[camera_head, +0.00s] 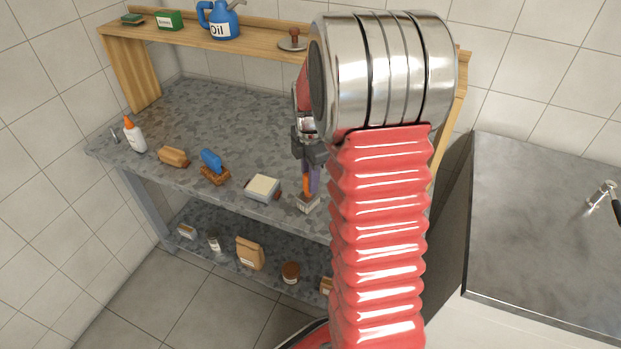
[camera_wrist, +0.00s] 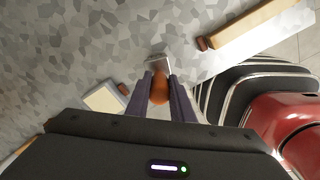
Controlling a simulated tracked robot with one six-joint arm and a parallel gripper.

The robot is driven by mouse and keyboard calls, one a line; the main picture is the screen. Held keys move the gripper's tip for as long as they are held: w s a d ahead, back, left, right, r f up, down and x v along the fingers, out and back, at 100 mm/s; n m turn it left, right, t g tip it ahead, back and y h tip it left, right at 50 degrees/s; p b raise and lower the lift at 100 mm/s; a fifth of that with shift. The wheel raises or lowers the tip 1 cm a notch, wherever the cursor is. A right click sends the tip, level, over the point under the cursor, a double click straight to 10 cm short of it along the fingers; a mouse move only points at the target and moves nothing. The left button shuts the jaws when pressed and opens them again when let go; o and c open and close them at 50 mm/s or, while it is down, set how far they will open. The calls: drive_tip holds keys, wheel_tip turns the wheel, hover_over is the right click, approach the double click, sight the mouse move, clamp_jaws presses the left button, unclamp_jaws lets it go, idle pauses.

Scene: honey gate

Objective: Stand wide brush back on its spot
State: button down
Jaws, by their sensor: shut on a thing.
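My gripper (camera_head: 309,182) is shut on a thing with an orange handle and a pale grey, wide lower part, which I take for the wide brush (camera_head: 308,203). It hangs roughly upright, head down, at the front edge of the grey speckled bench top. I cannot tell whether it touches the bench. In the wrist view the round orange handle end sits between the fingertips (camera_wrist: 160,90), and the pale head of the wide brush (camera_wrist: 157,63) shows beyond it. No marked spot for it is clear to see; my arm hides part of the bench.
A pale block with a brown end (camera_head: 263,187) lies just left of the held brush. Further left are a blue-handled brush (camera_head: 212,163), a wooden brush (camera_head: 173,157) and a glue bottle (camera_head: 134,137). A raised wooden shelf (camera_head: 170,34) runs behind. The bench middle is clear.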

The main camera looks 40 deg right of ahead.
drive_tip(key=shift+f, duration=0.3)
drive_tip(key=c, duration=1.5)
unclamp_jaws()
drive_tip(key=shift+o, duration=0.2)
drive_tip(key=shift+r, duration=0.1)
drive_tip(key=shift+r, duration=3.95)
